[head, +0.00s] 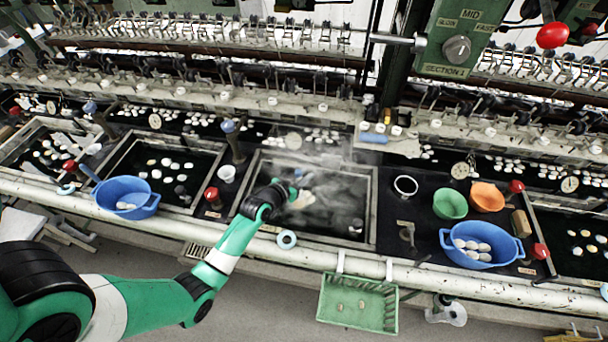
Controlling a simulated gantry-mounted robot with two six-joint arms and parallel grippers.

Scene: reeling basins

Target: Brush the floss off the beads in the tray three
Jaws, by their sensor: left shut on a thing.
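My left gripper (294,187) reaches over the middle steaming basin (375,200), which I take for tray three. It is shut on what looks like a small brush with a pale beige head (302,201), held low over the dark water. Steam blurs the basin, so I cannot tell whether the brush touches the water. Beads and floss in this basin cannot be made out clearly. My right gripper is not in view.
A blue bowl (127,193) stands left of the basin. A blue basin with white cocoons (446,241), a green bowl (450,203) and an orange bowl (487,196) stand right. A green tray (326,299) hangs in front.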

